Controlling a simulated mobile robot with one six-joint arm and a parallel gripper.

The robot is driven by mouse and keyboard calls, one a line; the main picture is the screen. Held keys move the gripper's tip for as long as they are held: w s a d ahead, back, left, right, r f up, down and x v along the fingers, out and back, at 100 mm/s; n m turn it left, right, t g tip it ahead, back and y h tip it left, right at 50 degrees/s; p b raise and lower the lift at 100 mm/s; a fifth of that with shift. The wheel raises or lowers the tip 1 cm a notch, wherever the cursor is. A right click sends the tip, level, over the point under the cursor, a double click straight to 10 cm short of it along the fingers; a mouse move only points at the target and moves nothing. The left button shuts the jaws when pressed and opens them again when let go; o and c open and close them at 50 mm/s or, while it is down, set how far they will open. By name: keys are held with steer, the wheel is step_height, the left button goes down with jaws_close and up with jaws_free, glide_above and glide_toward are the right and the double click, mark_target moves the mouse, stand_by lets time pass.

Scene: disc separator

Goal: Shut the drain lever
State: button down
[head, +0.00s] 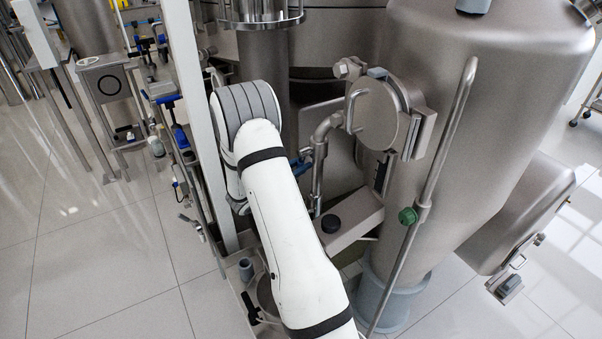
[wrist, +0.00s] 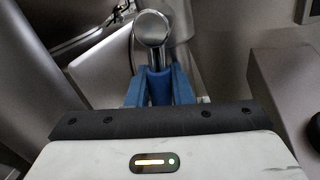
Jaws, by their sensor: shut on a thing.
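The drain lever (wrist: 160,90) has a blue grip and a shiny metal neck that runs up to a round metal valve body (wrist: 152,28) in the wrist view. My gripper (wrist: 157,76) has one blue finger on each side of the blue grip and is shut on it. In the head view my white arm hides most of the gripper and the lever. A small blue part (head: 301,165) shows just right of the arm, beside a bent metal pipe (head: 318,160); I cannot tell whether it is the lever or a fingertip.
A large steel vessel (head: 470,120) with a round hatch (head: 376,112) stands right of the arm. A slanted handrail (head: 440,160) runs in front of it. A white post (head: 205,120) stands close at the arm's left. Open tiled floor (head: 90,260) lies at lower left.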

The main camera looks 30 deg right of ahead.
steer(key=w+m+b, duration=0.1)
steer(key=m+b, duration=0.1)
steer(key=b, duration=0.1)
steer(key=m+b, duration=0.1)
steer(key=b, duration=0.2)
steer(key=shift+w+f+m+h+b, duration=0.15)
steer(key=shift+w+m+h+b, duration=0.15)
steer(key=shift+w+m, duration=0.1)
steer(key=r+m+g+b, duration=0.1)
steer(key=m+b, duration=0.3)
steer(key=b, duration=0.2)
steer(key=w+r+m+g+h+b, duration=0.1)
steer(key=r+m+b, duration=0.1)
steer(key=m+b, duration=0.3)
steer(key=w+r+m+g+b, duration=0.1)
steer(key=r+m+b, duration=0.1)
steer(key=m+b, duration=0.3)
steer(key=shift+w+d+r+g+b, duration=0.15)
steer(key=shift+w+g+b, duration=0.15)
steer(key=shift+b, duration=1)
steer(key=shift+r+m, duration=0.15)
steer(key=shift+m, duration=0.15)
steer(key=c, duration=1.3)
jaws_free()
steer(key=shift+c, duration=0.2)
steer(key=a+f, duration=0.1)
steer(key=a, duration=0.6)
steer(key=shift+w+a+f+p, duration=0.2)
steer(key=shift+a+f+p, duration=0.1)
steer(key=shift+a+p, duration=0.1)
